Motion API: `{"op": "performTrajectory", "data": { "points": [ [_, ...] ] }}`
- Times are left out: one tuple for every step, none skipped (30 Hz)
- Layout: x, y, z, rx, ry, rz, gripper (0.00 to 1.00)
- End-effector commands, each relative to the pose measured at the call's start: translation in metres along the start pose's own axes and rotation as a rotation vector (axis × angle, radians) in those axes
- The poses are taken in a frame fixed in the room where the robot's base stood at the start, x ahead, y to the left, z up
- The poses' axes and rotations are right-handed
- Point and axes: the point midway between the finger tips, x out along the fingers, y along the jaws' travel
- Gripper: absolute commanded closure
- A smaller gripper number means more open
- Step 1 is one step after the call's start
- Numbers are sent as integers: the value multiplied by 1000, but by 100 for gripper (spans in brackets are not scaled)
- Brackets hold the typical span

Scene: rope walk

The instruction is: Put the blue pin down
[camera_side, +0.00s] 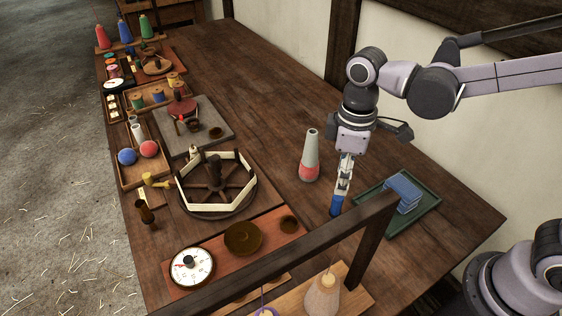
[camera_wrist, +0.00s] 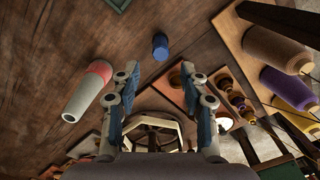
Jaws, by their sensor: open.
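The blue pin (camera_side: 336,206) is a short blue cylinder on the bare wooden table, directly below my gripper (camera_side: 341,188) in the side view. In the wrist view the blue pin (camera_wrist: 160,47) shows beyond the fingertips, between their lines, with clear wood around it. It looks upright. My gripper (camera_wrist: 160,76) points down with its two blue-padded fingers spread apart, and nothing is between them. In the side view the fingertips overlap the pin's top, so the exact gap there is hard to tell.
A grey-and-red cone (camera_side: 310,156) stands close to the left of my gripper. A green tray (camera_side: 429,206) with blue blocks (camera_side: 404,192) lies right. A dark wooden beam (camera_side: 300,242) crosses in front. The spoked wheel (camera_side: 216,187) is left; open table lies behind.

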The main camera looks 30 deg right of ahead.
Motion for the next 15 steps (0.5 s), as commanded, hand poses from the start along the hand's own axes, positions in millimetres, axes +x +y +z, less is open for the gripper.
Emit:
{"op": "performTrajectory", "data": {
  "points": [
    [-7,0,0,0,0,0,56],
    [-10,0,0,0,0,0,56],
    [-14,0,0,0,0,0,56],
    [-16,0,0,0,0,0,56],
    [-18,0,0,0,0,0,56],
    [-21,0,0,0,0,0,56],
    [-22,0,0,0,0,0,56],
    [-23,0,0,1,0,0,56],
    [-25,1,1,4,3,1,56],
    [-26,1,2,11,7,3,56],
    [-27,3,4,20,13,6,56],
    [-28,5,7,39,26,12,56],
    [-29,7,11,58,41,18,56],
    [-30,10,15,84,57,25,56],
    [-32,14,22,122,85,37,56]
  ]
}}
